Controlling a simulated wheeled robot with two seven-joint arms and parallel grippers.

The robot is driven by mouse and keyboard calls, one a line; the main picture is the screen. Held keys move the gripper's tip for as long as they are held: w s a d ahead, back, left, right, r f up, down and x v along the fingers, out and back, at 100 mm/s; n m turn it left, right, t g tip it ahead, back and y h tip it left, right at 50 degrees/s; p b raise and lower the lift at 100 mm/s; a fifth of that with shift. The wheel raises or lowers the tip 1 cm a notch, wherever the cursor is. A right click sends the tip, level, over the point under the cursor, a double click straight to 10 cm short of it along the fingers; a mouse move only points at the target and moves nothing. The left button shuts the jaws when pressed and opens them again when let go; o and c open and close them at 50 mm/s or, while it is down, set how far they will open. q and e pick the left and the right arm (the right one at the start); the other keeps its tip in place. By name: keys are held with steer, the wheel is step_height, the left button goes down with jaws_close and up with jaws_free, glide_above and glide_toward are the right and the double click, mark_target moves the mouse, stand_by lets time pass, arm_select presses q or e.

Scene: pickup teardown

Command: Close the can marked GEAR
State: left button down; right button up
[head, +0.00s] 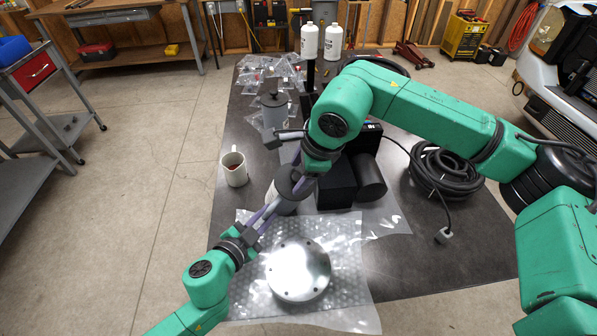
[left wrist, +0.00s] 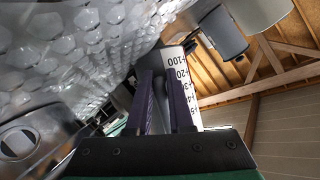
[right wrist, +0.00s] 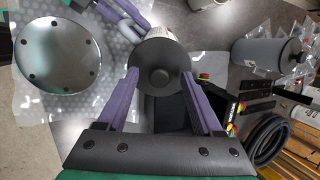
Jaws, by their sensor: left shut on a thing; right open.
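No GEAR marking is readable. In the right wrist view the lid (right wrist: 160,55) shows from above with a round knob; whether it is fully seated is hard to tell. My left gripper (head: 268,213) is shut on a thin grey part beside the can, perhaps its handle; in the left wrist view the can (left wrist: 180,70) shows a printed scale behind the fingers (left wrist: 160,105). My right gripper (head: 303,172) is open above the lid, its fingertips (right wrist: 160,75) either side of the knob, apart from it.
The metal plate (head: 298,270) lies on bubble wrap (head: 350,300) in front. A white mug (head: 234,168) is left, a grey lidded canister (head: 274,112) further back. Black boxes (head: 336,185) stand close right of the can. A coiled hose (head: 440,172) lies far right.

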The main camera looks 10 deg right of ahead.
arm_select(q)
steer(key=shift+f, duration=0.15)
steer(key=c, duration=0.7)
jaws_free()
steer(key=shift+c, duration=0.2)
steer(key=shift+w, duration=0.1)
arm_select(e)
steer(key=v, duration=1.1)
steer(key=shift+r, duration=0.25)
steer(key=shift+s, duration=0.1)
arm_select(q)
steer(key=shift+s+a, duration=0.25)
steer(key=shift+s, duration=0.15)
steer(key=b+v, duration=0.4)
steer(key=v, duration=0.8)
steer(key=shift+b+v, duration=0.35)
steer(key=shift+v, duration=0.55)
arm_select(e)
step_height(320, 180, down, 5)
steer(key=shift+r, duration=0.2)
